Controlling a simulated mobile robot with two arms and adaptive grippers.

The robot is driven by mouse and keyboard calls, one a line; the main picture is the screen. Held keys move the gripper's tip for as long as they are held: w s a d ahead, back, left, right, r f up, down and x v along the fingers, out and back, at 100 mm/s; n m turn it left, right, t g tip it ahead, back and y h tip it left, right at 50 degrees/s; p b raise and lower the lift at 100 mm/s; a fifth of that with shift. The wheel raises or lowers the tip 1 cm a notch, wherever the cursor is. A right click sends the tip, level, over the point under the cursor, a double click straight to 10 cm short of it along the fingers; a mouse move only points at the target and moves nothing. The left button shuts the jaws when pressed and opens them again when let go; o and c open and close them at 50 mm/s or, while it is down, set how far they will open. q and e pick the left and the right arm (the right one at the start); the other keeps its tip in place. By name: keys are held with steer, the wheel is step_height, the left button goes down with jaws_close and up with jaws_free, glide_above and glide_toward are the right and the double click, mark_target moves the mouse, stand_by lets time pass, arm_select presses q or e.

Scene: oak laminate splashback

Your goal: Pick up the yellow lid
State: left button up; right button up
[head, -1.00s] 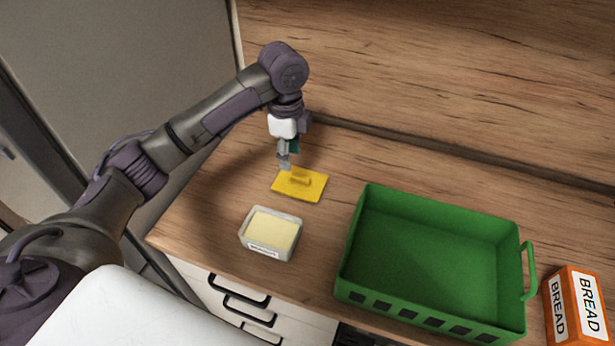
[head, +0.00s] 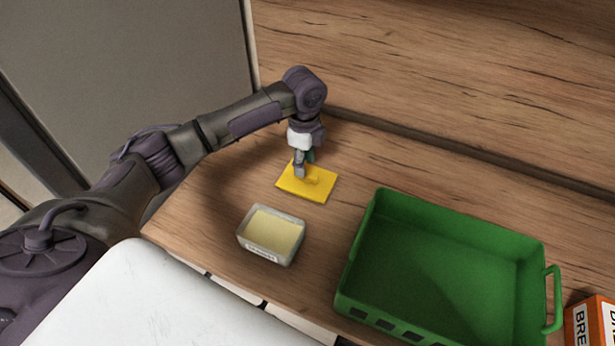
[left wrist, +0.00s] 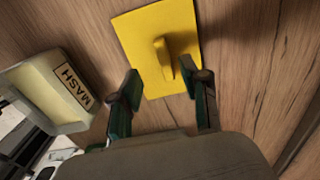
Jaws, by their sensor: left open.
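The yellow lid (head: 325,187) is a flat rectangle with a raised handle, lying on the wooden counter behind the butter-coloured tub. It also shows in the left wrist view (left wrist: 140,32), its handle standing up near the middle. My left gripper (head: 304,176) is right above the lid, pointing down. In the left wrist view the open fingers of the left gripper (left wrist: 161,92) stand apart, one on each side of the handle's near end. I cannot tell whether they touch the lid. My right gripper is not in view.
A grey tub with pale yellow contents (head: 272,234) stands in front of the lid; its label reads MASH in the left wrist view. A large green crate (head: 362,235) stands to the right, with an orange bread box (head: 592,322) beyond it. The wooden splashback (head: 430,70) rises behind.

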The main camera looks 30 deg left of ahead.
mark_target(307, 174)
arm_select(q)
steer(key=f, duration=0.2)
steer(key=f+p, duration=0.1)
steer(key=shift+w+d+f, duration=0.2)
steer(key=shift+f, duration=0.6)
steer(key=c, duration=0.8)
jaws_close()
